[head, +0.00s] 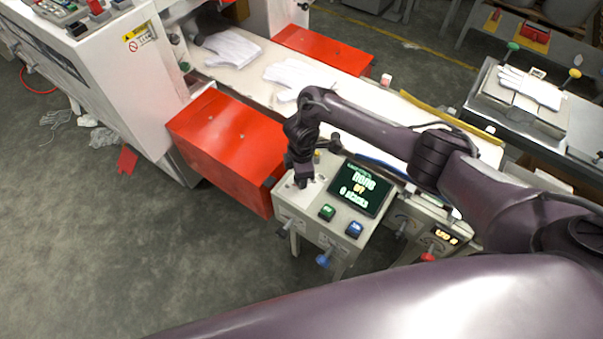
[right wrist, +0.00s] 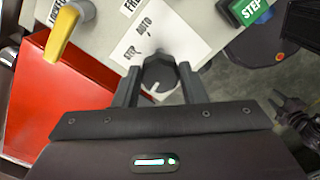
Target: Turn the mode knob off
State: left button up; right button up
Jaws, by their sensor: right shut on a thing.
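The mode knob (right wrist: 158,72) is black and round with a white pointer mark. It sits on a white label printed STEP and AUTO on the control box (head: 315,225). My right gripper (right wrist: 160,82) has a finger on each side of the knob and is shut on it. In the head view my right gripper (head: 303,180) reaches down onto the box's left part and hides the knob. The knob's pointer mark faces down toward the gripper in the wrist view. The box's screen (head: 360,190) has green and yellow text; the yellow line seems to read OFF.
A green button (head: 327,212) and blue button (head: 354,229) sit below the screen. A yellow lever (right wrist: 62,35) is near the knob. A red box (head: 228,140) stands left of the control box. White gloves (head: 298,76) lie on the belt behind.

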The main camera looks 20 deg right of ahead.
jog(key=o, duration=1)
jog(key=shift+a, duration=0.1)
notch_tip(320, 180, up, 7)
jog(key=shift+w+f+p, duration=0.1)
jog(key=shift+f+p, duration=0.05)
jog(key=shift+p, duration=0.3)
jog(key=shift+r+p, duration=0.35)
jog(key=shift+r, duration=0.25)
jog(key=shift+f, duration=0.1)
